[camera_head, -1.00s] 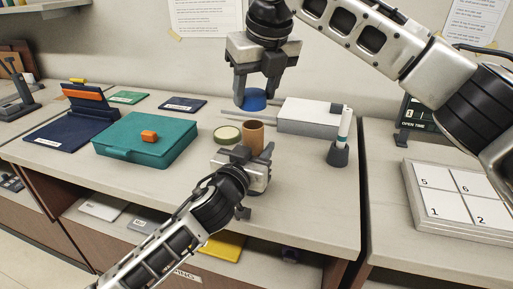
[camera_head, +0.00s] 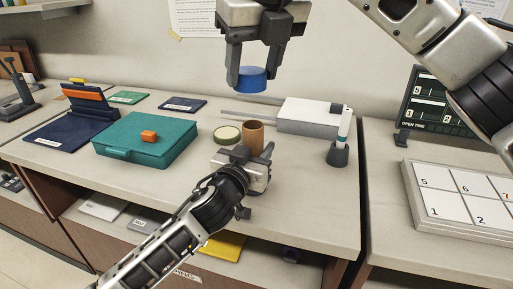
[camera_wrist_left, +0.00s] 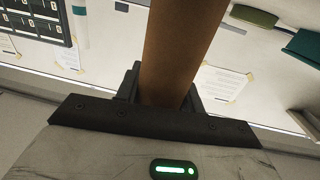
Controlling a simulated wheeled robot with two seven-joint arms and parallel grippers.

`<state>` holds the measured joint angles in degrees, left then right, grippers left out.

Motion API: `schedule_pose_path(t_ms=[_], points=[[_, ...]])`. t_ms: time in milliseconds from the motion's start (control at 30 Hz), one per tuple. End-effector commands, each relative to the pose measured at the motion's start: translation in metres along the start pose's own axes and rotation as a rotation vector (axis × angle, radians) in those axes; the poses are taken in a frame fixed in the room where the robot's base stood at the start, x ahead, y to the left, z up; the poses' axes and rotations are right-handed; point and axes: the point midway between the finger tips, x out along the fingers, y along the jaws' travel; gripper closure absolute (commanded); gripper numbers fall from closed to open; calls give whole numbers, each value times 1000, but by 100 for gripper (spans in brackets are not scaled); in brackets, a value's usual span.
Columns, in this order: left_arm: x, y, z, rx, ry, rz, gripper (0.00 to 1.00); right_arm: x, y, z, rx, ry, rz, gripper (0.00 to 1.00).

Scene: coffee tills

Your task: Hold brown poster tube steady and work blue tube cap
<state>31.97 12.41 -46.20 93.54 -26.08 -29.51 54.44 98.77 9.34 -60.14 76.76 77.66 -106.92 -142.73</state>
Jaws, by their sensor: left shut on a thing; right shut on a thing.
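The brown poster tube (camera_head: 253,136) stands upright on the counter, its open top bare. My left gripper (camera_head: 253,155) is shut on it from the front; the tube also shows between the jaws in the left wrist view (camera_wrist_left: 178,50). The blue tube cap (camera_head: 251,79) is held by my right gripper (camera_head: 251,74), which is shut on it. The cap is in the air above the tube, clearly apart from it. The tube's lower part is hidden by my left gripper in the head view.
A teal case (camera_head: 148,146) with an orange piece (camera_head: 149,136) lies farther left. The counter's front right is clear.

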Motion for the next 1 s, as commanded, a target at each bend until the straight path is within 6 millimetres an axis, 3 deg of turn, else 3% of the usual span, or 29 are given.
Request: schedule_pose_path(t_ms=[167,200,267,300,667,767,1000], points=[[0,0,1,-1,-2,0,98,0,0,0,0,0,0,78],[0,0,1,-1,-2,0,56,0,0,0,0,0,0,78],[0,0,1,-1,-2,0,40,0,0,0,0,0,0,78],[0,0,1,0,-2,0,36,0,0,0,0,0,0,78],[-7,0,1,0,-1,0,36,0,0,0,0,0,0,78],[-20,0,1,-2,-2,0,36,0,0,0,0,0,0,78],[-73,0,2,-2,-3,1,36,0,0,0,0,0,0,78]])
